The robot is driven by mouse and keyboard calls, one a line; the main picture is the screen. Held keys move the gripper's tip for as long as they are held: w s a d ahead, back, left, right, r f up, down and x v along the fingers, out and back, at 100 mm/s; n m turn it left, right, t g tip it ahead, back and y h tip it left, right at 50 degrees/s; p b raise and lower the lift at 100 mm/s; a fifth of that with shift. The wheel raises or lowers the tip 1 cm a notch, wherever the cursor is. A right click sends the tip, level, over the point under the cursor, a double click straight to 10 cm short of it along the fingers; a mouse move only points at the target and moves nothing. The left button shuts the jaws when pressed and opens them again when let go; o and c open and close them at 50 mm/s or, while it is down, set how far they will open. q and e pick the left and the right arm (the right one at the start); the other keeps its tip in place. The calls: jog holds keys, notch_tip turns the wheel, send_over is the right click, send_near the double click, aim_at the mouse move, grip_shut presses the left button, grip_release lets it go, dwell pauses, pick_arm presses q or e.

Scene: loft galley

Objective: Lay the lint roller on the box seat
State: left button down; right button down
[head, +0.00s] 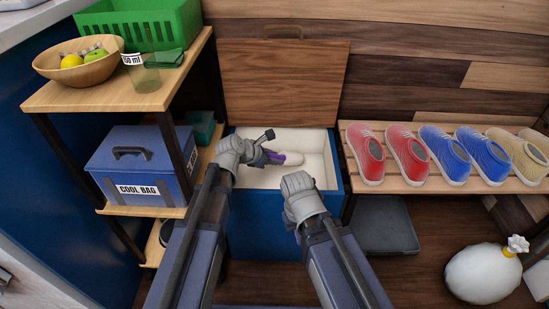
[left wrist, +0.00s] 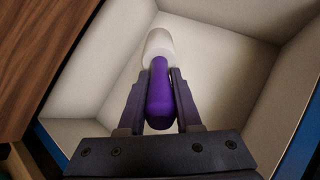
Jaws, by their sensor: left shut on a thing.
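The lint roller has a purple handle and a white roller head (head: 291,158). My left gripper (head: 270,150) is shut on its purple handle; in the left wrist view the handle (left wrist: 160,95) lies between the two fingers, the white head pointing away. The box seat (head: 262,225) is a blue box with a cream interior, its wooden lid (head: 283,85) raised against the wall. The roller is over or within the open box; its exact height is unclear. My right arm ends near the box's front right edge, its fingers hidden behind its wrist.
A wooden shelf (head: 85,97) at left holds a fruit bowl (head: 78,68), a green basket (head: 138,22) and a blue cool bag (head: 140,165). A slatted rack (head: 395,184) with several shoes stands right of the box. A white sack (head: 482,275) sits on the floor at right.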

pick_arm(q)
jog(key=shift+f+b, duration=1.65)
jog(key=shift+f, duration=0.25)
jog(key=c, duration=0.5)
grip_release()
jog(key=p+v, duration=0.5)
jog(key=v, duration=0.2)
jog(key=shift+s+a+r, duration=0.2)
jog(key=shift+r, duration=0.05)
